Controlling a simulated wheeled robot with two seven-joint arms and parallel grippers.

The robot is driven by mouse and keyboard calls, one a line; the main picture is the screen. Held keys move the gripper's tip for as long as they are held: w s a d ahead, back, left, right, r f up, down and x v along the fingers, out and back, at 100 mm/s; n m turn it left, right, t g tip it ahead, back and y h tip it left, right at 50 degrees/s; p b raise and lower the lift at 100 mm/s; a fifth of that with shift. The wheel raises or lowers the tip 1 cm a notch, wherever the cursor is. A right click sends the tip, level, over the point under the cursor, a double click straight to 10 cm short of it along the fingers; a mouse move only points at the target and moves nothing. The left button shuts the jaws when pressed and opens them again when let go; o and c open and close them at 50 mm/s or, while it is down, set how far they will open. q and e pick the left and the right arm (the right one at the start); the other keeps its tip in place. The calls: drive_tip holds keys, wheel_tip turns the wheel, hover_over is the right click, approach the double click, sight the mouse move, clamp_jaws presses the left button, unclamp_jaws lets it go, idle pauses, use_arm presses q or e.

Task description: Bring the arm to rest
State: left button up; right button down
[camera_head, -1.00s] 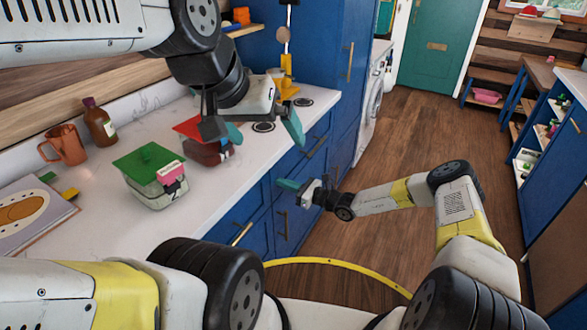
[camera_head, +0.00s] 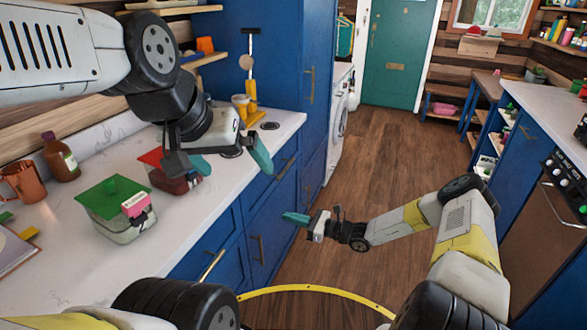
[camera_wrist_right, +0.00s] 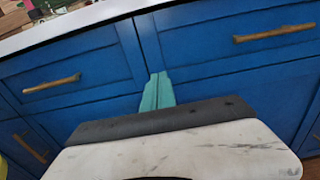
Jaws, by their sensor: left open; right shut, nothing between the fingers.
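My left gripper (camera_head: 222,162) hangs over the counter near its front edge in the head view. Its teal-tipped fingers are spread apart with nothing between them. My right gripper (camera_head: 296,219) is held low in front of the blue drawers, over the floor side of the counter. Its teal fingers are together and empty. In the right wrist view the closed teal fingers (camera_wrist_right: 157,92) point at the blue drawer fronts, with no object between them. Whether the fingertips touch the fronts cannot be told.
The white counter (camera_head: 165,235) holds a green-lidded container (camera_head: 122,212), a red-lidded container (camera_head: 172,180), a brown bottle (camera_head: 60,157) and a copper mug (camera_head: 24,181). Blue drawers with brass handles (camera_head: 212,266) line its front. The wooden floor (camera_head: 375,150) is clear toward the teal door (camera_head: 398,55).

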drive_tip(key=s+d+r+n+g+h, duration=0.2)
drive_tip(key=s+d+r+n+h, duration=0.15)
drive_tip(key=r+n, duration=0.35)
drive_tip(key=s+d+r+n+g+h, duration=0.25)
drive_tip(key=s+r+n, duration=0.2)
drive_tip(key=r, duration=0.55)
drive_tip(key=s+d+r+n+g+h, duration=0.25)
drive_tip(key=s+r+n+h, duration=0.2)
drive_tip(key=r, duration=0.35)
drive_tip(key=s+d+r+n+t+h, duration=0.4)
drive_tip(key=s+d+r+n+t, duration=0.2)
drive_tip(key=s+d+r, duration=0.6)
drive_tip(key=s+r+t, duration=0.1)
drive_tip(key=s+r, duration=0.1)
drive_tip(key=s, duration=0.2)
drive_tip(key=shift+s+d+r+t, duration=0.2)
drive_tip(key=shift+s+r+t, duration=0.1)
drive_tip(key=shift+s+r, duration=0.1)
drive_tip(key=shift+h, duration=0.25)
